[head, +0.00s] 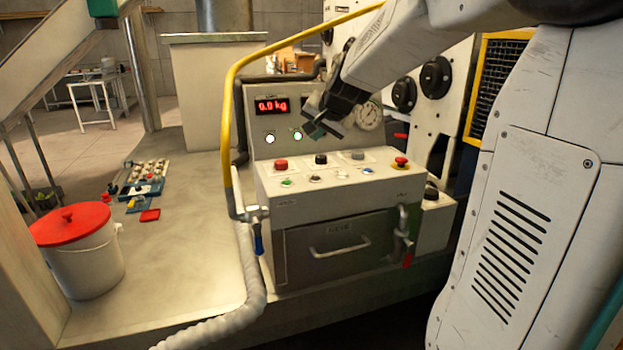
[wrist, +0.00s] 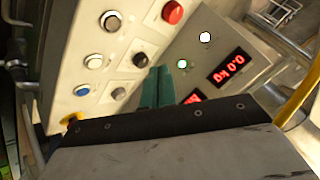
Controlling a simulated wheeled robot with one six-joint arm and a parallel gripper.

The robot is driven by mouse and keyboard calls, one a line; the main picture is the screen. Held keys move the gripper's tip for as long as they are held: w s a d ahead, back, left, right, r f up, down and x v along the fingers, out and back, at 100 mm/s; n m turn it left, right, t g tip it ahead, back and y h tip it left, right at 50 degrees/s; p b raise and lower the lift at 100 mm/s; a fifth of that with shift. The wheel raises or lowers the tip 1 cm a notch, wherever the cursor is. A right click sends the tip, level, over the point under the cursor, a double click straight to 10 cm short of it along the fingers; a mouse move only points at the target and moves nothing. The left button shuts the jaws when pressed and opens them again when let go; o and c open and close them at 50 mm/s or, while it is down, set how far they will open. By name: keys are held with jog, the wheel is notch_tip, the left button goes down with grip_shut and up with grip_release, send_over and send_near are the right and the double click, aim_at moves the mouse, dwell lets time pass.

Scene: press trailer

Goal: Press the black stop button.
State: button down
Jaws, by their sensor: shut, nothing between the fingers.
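The black button (head: 320,159) sits in the back row of the white control panel (head: 380,186), between a red button (head: 281,164) and a grey one (head: 358,155). In the wrist view the black button (wrist: 140,60) shows left of the fingertips, with the red button (wrist: 173,12) above it. My gripper (head: 315,130) is shut and empty, its teal fingertips above and behind the black button in the head view. The fingers (wrist: 164,84) also show in the wrist view. They look apart from the button; the exact gap cannot be told.
A red mushroom button (head: 400,161) is at the panel's right end. Smaller buttons, including a blue one (head: 367,170), line the front row. A display (head: 271,106) reading 0.0 kg and a gauge (head: 368,116) stand behind. A yellow rail (head: 229,120) rises at left.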

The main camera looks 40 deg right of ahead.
aim_at(317, 180)
dwell(0.3)
jog(key=shift+f, duration=4.4)
jog(key=shift+f, duration=0.1)
jog(key=shift+f, duration=0.3)
jog(key=shift+f, duration=0.4)
jog(key=shift+r, duration=0.85)
jog(key=shift+r, duration=0.1)
jog(key=shift+r, duration=2.4)
